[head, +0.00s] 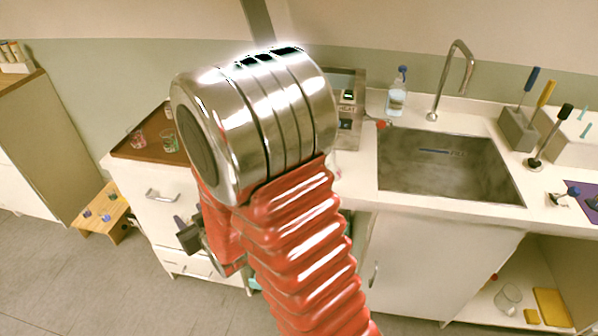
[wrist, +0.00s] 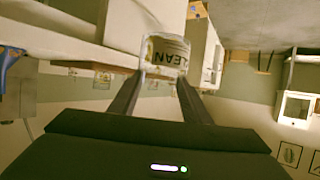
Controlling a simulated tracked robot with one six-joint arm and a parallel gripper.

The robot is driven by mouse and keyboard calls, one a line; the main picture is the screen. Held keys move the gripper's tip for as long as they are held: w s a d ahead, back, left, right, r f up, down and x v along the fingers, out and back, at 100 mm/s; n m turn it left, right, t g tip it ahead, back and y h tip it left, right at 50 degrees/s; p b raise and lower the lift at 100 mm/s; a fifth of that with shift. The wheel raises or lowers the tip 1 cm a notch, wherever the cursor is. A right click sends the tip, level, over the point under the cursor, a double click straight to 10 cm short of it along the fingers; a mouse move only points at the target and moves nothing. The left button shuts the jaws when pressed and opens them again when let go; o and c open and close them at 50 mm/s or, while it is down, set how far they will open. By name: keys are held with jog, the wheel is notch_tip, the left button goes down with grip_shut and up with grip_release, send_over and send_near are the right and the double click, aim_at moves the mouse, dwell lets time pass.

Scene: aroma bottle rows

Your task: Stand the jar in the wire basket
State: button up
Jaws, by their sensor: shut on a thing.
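In the wrist view, my gripper (wrist: 164,78) is shut on a clear glass jar (wrist: 167,48). The jar has a dark-lettered label reading "CLEAN", upside down in this picture. It sits between the two dark fingertips. In the head view my own arm fills the middle, and I cannot make out the held jar there. I cannot pick out the wire basket in either view; it may be hidden behind my arm or out of frame.
A brown tray (head: 128,151) with small glasses lies on the left counter. The sink (head: 450,170), faucet (head: 450,80) and clear bottle (head: 397,98) are at right. A tool block (head: 517,130) stands beyond the sink. A wooden stool (head: 110,228) stands on the floor at left.

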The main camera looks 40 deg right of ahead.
jog(key=d+r+m+h, duration=0.2)
jog(key=d+r, duration=0.2)
jog(key=d, duration=0.8)
jog(key=s+d+r+m+g+h, duration=0.1)
jog(key=d+r, duration=0.3)
jog(key=d, duration=0.9)
jog(key=s+d+r+m+h, duration=0.1)
jog(key=d+r+m+h, duration=0.2)
jog(key=d, duration=0.9)
notch_tip(320, 180, up, 2)
jog(key=shift+d+r+g+h, duration=0.1)
jog(key=shift+d+g+h, duration=0.15)
jog(key=shift+g+h, duration=0.15)
jog(key=shift+s, duration=0.1)
notch_tip(320, 180, down, 6)
jog(key=shift+f, duration=0.2)
jog(key=shift+f, duration=1.85)
